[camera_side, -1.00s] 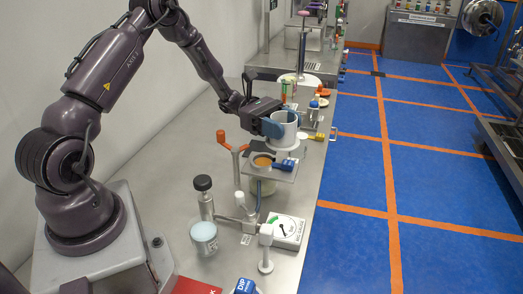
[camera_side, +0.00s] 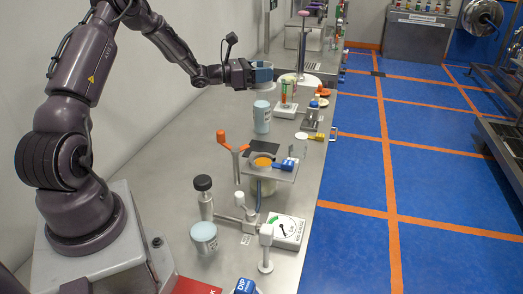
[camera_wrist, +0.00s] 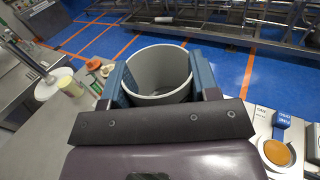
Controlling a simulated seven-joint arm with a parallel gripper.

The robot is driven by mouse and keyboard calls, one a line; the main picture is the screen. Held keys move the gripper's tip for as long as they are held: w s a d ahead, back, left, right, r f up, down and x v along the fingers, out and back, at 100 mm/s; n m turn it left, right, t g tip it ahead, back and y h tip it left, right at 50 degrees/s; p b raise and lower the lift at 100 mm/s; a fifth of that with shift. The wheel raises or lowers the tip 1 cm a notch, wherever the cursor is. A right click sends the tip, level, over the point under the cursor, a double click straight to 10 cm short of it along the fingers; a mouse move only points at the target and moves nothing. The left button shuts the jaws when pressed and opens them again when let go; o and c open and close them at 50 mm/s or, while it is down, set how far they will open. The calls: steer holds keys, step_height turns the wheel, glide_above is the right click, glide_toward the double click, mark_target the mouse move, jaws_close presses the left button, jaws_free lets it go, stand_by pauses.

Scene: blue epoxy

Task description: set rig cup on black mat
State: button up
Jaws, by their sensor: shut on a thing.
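The rig cup (camera_wrist: 160,72) is a grey, open-topped cup that looks empty, upright between the blue fingers in the wrist view. My gripper (camera_wrist: 160,82) is shut on it. In the side view my gripper (camera_side: 263,74) is raised at the far part of the bench, and the cup (camera_side: 265,86) is mostly hidden by the blue finger. The black mat (camera_side: 262,148) is a dark square on the bench, just behind the small stand with the orange-filled dish (camera_side: 262,162). It looks bare. The cup is up and beyond it, clear of it.
A light-blue jar (camera_side: 262,118) stands between cup and mat. An orange-topped post (camera_side: 221,137) rises left of the mat. A blue-tagged clip (camera_side: 285,165) sits at the dish. Dial gauge (camera_side: 287,231) and a second jar (camera_side: 204,236) stand nearer. Bench at left is free.

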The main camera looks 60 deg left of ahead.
step_height(320, 180, down, 21)
steer(key=shift+r, duration=0.2)
stand_by(0.4)
steer(key=o, duration=1)
steer(key=shift+f, duration=0.1)
steer(key=v, duration=1.2)
